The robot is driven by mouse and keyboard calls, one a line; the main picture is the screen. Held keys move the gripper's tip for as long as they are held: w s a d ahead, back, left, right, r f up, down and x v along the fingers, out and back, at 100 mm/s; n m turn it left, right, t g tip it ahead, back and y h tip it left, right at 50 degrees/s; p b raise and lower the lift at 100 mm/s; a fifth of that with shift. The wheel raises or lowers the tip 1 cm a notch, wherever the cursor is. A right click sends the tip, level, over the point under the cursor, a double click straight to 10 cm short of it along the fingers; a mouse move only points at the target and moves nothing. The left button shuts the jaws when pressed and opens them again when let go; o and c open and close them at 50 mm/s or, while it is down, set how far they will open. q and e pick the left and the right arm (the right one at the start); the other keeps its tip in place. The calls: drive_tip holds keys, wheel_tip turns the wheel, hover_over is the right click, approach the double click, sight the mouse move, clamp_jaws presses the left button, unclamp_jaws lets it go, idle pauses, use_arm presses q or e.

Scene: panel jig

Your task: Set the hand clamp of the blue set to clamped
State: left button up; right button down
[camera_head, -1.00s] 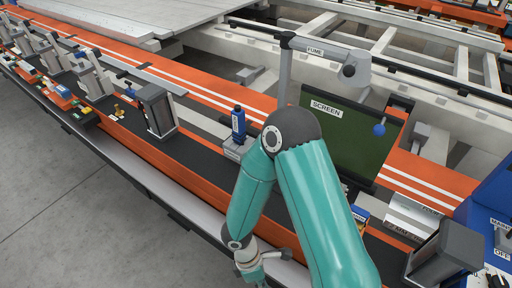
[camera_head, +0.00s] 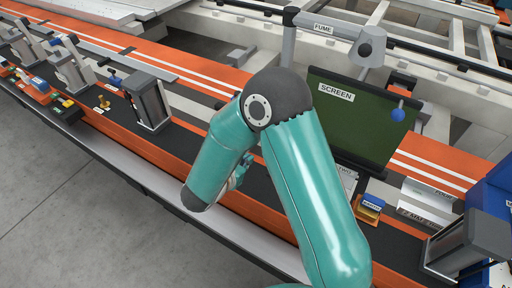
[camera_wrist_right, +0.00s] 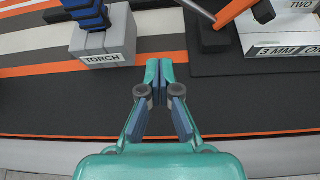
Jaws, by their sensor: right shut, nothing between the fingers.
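A grey upright frame (camera_head: 150,104) stands on the dark strip at centre left, with a blue-knobbed lever (camera_head: 115,81) reaching out to its left. This may be the blue set's hand clamp; I cannot read a label or tell its setting. Similar grey uprights (camera_head: 72,66) stand farther left. My right gripper (camera_wrist_right: 159,82) is shut and empty above the dark strip in the right wrist view. In the head view the right gripper (camera_head: 240,172) is partly hidden behind my teal arm, to the right of the grey frame and apart from it. My left gripper is not in view.
A block marked TORCH (camera_wrist_right: 104,42) holds a blue item. A green SCREEN panel (camera_head: 348,118) and a FUME arm (camera_head: 328,28) stand behind my arm. An orange-handled tool (camera_wrist_right: 232,12) and labelled blocks (camera_wrist_right: 285,45) are at right.

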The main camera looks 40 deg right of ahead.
drive_tip(key=p+x, duration=0.2)
drive_tip(key=x, duration=0.7)
drive_tip(key=shift+s+d+f, duration=0.1)
drive_tip(key=shift+d, duration=0.3)
drive_tip(key=r+p, duration=0.2)
drive_tip(key=shift+d+r, duration=0.2)
drive_tip(key=shift+r, duration=0.15)
drive_tip(key=shift+d+r, duration=0.15)
drive_tip(key=shift+r, duration=0.4)
